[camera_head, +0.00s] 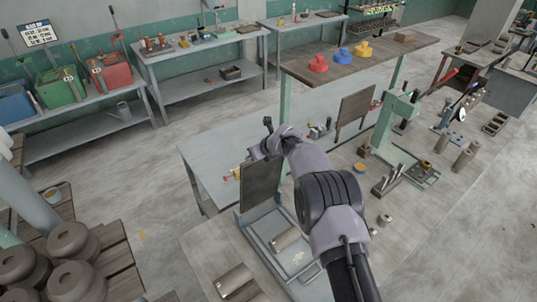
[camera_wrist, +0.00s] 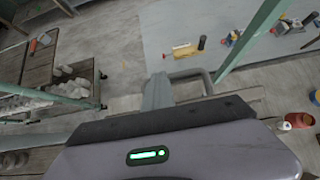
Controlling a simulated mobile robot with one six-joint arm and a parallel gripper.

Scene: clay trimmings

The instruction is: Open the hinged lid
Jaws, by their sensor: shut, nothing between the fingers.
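The dark, flat hinged lid (camera_head: 262,186) stands roughly upright at the back of a pale blue-grey open box (camera_head: 306,272) in the head view. A grey cylinder (camera_head: 285,239) lies in the box. My gripper (camera_head: 260,148) is shut and empty near the lid's top edge, at the end of my bent arm. I cannot tell whether it touches the lid. The fingertips are small and partly hidden there. In the wrist view my purple-grey wrist housing fills the bottom, and the lid cannot be made out surely.
A blue-grey table (camera_head: 215,148) stands behind the lid. A green post and raised shelf (camera_head: 360,57) with red, blue and yellow pieces rise near my arm. A green press (camera_head: 395,125) stands right. Open floor lies left.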

